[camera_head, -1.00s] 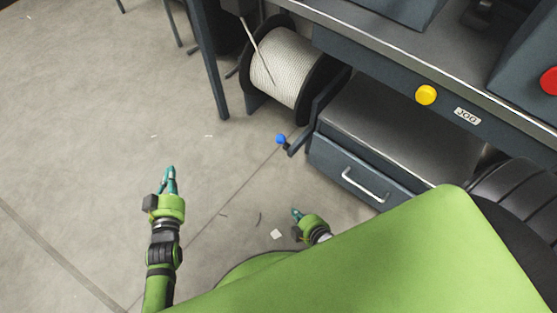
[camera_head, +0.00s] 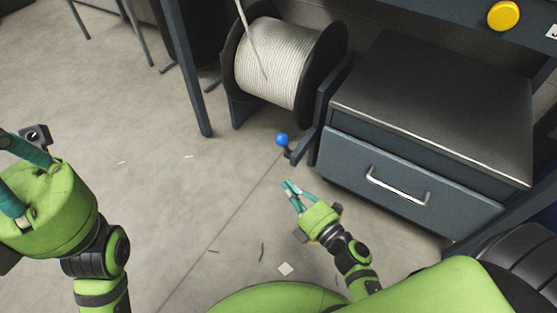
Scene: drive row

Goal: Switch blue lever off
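The blue lever's round knob (camera_head: 282,139) sits on a short dark stem low beside the cable drum, at the left end of the drawer cabinet. My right gripper (camera_head: 288,183) is just below the knob in the picture, pointing up toward it, with a gap between. Its teal fingers look close together at the tips; whether they meet is unclear, and nothing shows between them. My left gripper (camera_head: 8,167) is at the left edge, far from the lever. Its fingers stand apart and look empty, with the tips cut off by the frame.
A drum of pale cable (camera_head: 285,65) stands behind the lever. A grey cabinet with a handled drawer (camera_head: 400,190) lies to the right, under a bench with a yellow button (camera_head: 503,15). A bench leg (camera_head: 187,75) stands left of the drum.

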